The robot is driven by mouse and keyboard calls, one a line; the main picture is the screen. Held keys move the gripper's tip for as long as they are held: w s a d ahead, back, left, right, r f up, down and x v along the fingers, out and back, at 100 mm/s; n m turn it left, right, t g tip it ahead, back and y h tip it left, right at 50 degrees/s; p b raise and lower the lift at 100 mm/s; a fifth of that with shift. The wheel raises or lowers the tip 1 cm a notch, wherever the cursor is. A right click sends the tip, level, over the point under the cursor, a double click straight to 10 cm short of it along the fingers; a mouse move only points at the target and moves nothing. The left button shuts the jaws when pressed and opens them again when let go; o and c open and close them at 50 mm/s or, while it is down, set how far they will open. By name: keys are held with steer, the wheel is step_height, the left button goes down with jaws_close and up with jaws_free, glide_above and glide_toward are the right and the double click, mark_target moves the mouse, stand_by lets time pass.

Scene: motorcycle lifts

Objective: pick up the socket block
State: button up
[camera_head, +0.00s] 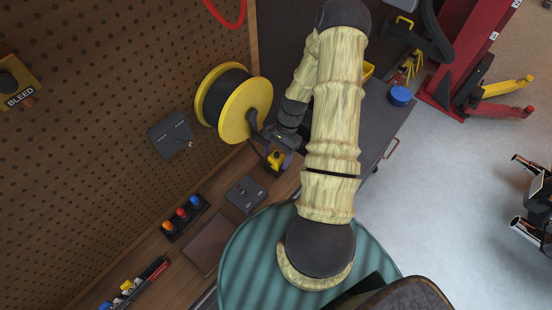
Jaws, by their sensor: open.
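A small dark grey block (245,194) with little marks on its top lies on the wooden bench, below the yellow reel; it looks like the socket block, though its details are too small to be sure. My gripper (274,158) is open, up and to the right of this block and apart from it. A small yellow thing (276,159) shows at the fingers; I cannot tell whether it lies between them or behind them. My arm comes down from the top and hides part of the bench's right side.
A yellow reel (246,123) sticks out from the pegboard close to my gripper. A grey switch box (170,136) is on the pegboard. A blue tub (400,95) stands farther right.

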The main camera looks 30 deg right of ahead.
steer(key=shift+s+a+f, duration=0.1)
steer(key=shift+s+f, duration=0.1)
steer(key=shift+f, duration=0.05)
steer(key=shift+w, duration=0.1)
steer(key=c, duration=1.3)
steer(key=shift+o, duration=0.2)
steer(key=shift+r+b, duration=0.1)
steer(key=shift+b, duration=0.2)
steer(key=shift+r+b, duration=0.1)
steer(key=shift+b, duration=0.25)
steer(key=r+b, duration=0.1)
steer(key=r, duration=0.2)
steer(key=r+b, duration=0.1)
steer(key=r, duration=0.2)
steer(key=shift+s+r+b, duration=0.2)
steer(key=shift+r+b, duration=0.1)
steer(key=shift+r, duration=0.05)
steer(key=s+d+b, duration=0.2)
steer(key=s+d, duration=0.2)
steer(key=s, duration=0.5)
steer(key=s+d+b, duration=0.3)
steer(key=s+d, duration=0.1)
steer(key=s, duration=0.4)
steer(key=shift+s+d, duration=0.3)
steer(key=shift+s, duration=0.05)
